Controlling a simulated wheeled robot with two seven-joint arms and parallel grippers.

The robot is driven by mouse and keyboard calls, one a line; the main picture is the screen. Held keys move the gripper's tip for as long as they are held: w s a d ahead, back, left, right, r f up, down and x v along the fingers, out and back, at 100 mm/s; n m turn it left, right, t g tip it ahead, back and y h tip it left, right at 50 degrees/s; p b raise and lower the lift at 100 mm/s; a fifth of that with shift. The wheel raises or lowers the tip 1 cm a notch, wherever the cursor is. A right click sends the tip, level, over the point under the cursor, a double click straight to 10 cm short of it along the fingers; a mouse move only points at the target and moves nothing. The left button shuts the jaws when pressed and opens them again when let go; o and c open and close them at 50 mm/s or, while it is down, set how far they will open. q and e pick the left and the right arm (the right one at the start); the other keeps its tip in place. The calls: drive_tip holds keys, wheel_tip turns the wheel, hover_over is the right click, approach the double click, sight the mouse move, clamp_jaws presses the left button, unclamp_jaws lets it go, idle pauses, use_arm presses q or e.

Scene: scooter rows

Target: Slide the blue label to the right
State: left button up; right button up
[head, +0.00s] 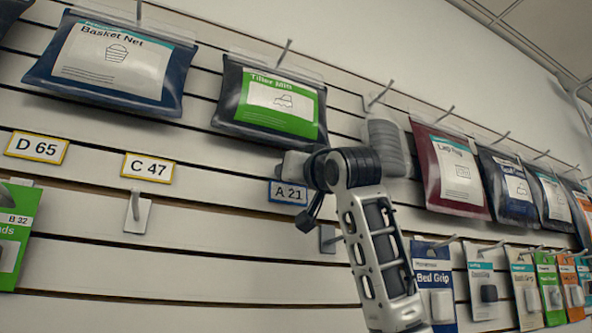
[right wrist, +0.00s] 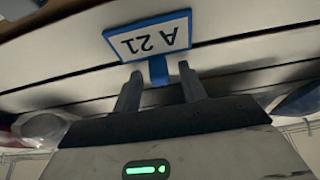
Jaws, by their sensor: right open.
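The blue label is a blue-framed plate reading A 21 (head: 287,193) on the slatted wall, partly covered by my right arm in the head view. In the right wrist view the blue label (right wrist: 150,38) appears upside down, with a blue tab hanging between the fingertips. My right gripper (right wrist: 158,84) is open, one finger on each side of this tab; I cannot tell whether either finger touches it. In the head view my right wrist hides most of that gripper. My left gripper is not in view.
Yellow-framed labels C 47 (head: 147,168) and D 65 (head: 36,148) are on the same rail to the left. An empty hook (head: 137,210) sits below C 47. Bagged goods, such as the Tiller Mitt (head: 272,102), hang above. Grip packs (head: 435,285) hang at lower right.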

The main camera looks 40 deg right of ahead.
clamp_jaws()
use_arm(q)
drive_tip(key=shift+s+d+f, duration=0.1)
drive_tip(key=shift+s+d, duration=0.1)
use_arm(e)
drive_tip(key=d, duration=0.2)
drive_tip(key=s+d, duration=0.1)
drive_tip(key=d, duration=0.1)
drive_tip(key=shift+s+d, duration=0.1)
drive_tip(key=shift+s, duration=0.05)
unclamp_jaws()
use_arm(q)
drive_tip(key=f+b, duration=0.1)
drive_tip(key=b, duration=0.1)
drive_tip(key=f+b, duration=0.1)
drive_tip(key=b, duration=0.1)
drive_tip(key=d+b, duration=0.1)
drive_tip(key=b, duration=0.1)
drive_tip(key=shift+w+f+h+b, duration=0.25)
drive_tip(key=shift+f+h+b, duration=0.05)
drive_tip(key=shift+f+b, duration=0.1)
use_arm(e)
drive_tip(key=v, duration=1.6)
